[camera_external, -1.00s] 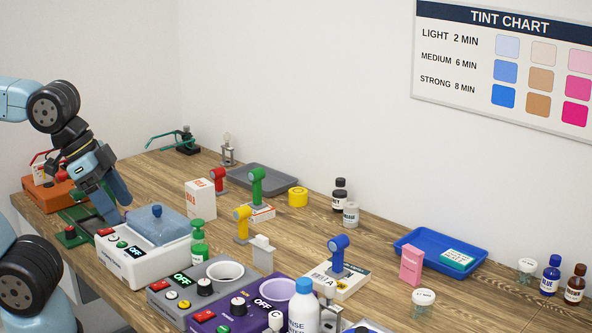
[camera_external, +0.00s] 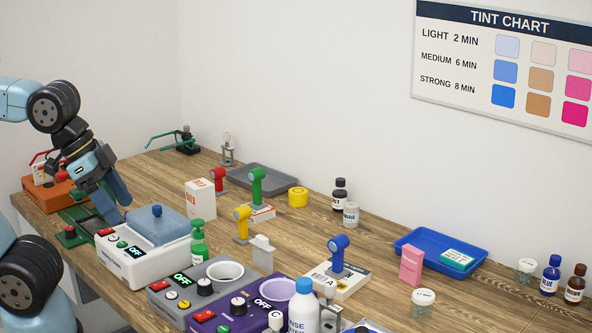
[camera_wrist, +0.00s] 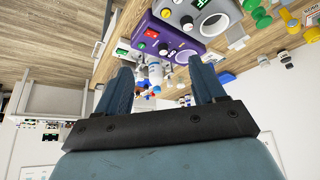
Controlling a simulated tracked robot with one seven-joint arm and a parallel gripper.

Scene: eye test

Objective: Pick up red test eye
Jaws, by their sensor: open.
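The red test eye (camera_external: 219,180), a round red head on a short red post, stands towards the back of the wooden table, just behind and right of a white carton (camera_external: 200,199). The carton hides part of its lower left side. My gripper (camera_external: 117,201) is left of it, fingers pointing down over the table's left part, near the white machine with a blue lid. In the wrist view my gripper (camera_wrist: 160,74) has its two fingers wide apart with nothing held between them. I cannot make out the red test eye there for certain.
Green (camera_external: 257,187), yellow (camera_external: 242,223) and blue (camera_external: 338,254) test eyes stand nearby. A grey tray (camera_external: 284,184) lies behind. The white machine (camera_external: 150,262) and a green pump bottle (camera_external: 198,246) stand in front. A teal glasses frame (camera_external: 163,141) is at the back left.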

